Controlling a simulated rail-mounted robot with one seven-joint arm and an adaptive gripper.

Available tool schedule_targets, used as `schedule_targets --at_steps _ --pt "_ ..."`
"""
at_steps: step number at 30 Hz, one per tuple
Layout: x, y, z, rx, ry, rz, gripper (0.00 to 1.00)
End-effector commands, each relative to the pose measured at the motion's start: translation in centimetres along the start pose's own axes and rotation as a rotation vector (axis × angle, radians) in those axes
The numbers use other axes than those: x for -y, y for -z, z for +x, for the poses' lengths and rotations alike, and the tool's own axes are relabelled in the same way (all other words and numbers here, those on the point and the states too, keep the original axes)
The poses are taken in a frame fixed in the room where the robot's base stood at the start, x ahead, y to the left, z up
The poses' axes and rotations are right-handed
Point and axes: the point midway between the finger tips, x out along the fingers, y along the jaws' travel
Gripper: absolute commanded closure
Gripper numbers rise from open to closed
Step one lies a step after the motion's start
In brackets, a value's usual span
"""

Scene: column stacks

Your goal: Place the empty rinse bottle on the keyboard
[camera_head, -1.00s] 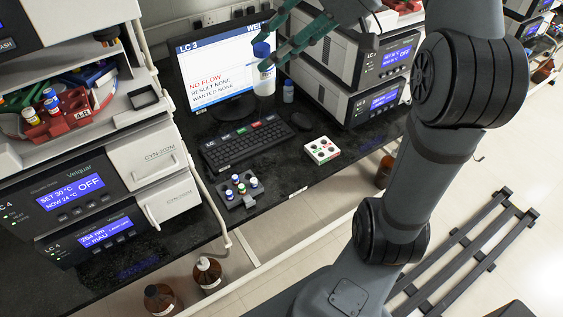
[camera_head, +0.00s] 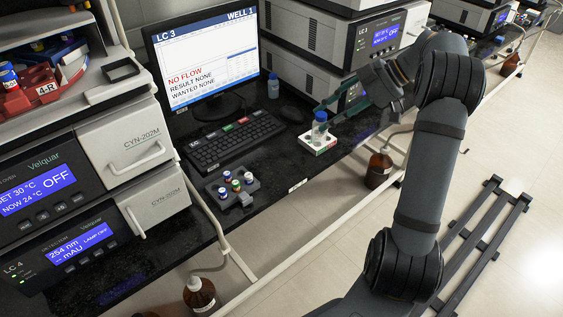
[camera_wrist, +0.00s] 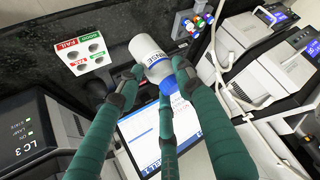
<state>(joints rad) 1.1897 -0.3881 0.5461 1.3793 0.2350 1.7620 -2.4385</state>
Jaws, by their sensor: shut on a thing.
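My gripper (camera_head: 322,108) has teal fingers and is shut on a rinse bottle (camera_head: 319,131) with a blue cap. The bottle is roughly upright in the head view, cap on top, and overlaps the white sorting block there; I cannot tell its exact height. In the wrist view the fingers hold the pale bottle (camera_wrist: 146,49) near its blue cap, and part of a "RINSE" label shows. The black keyboard (camera_head: 230,143) lies on the bench in front of the monitor, left of my gripper, with nothing large on it. Coloured labels lie along its back edge.
The white block (camera_head: 309,143) with holes and red and green labels sits right of the keyboard. A vial rack (camera_head: 240,199) stands in front of it. A mouse (camera_head: 291,114) and another blue-capped bottle (camera_head: 273,88) are behind. The monitor (camera_head: 208,60) rises behind the keyboard.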

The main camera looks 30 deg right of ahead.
Motion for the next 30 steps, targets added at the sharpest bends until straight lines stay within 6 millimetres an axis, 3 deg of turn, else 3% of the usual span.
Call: schedule_targets --at_steps 5,15,22,30 --pt "-0.2 0.7 3.0 -0.001 0.020 -0.009 0.78" --pt "-1.2 2.8 11.2 0.000 0.018 -0.006 0.79" --pt "-1.6 3.1 13.2 0.000 0.015 -0.005 0.79" --pt "-1.7 0.6 15.6 0.000 0.016 -0.005 0.79"
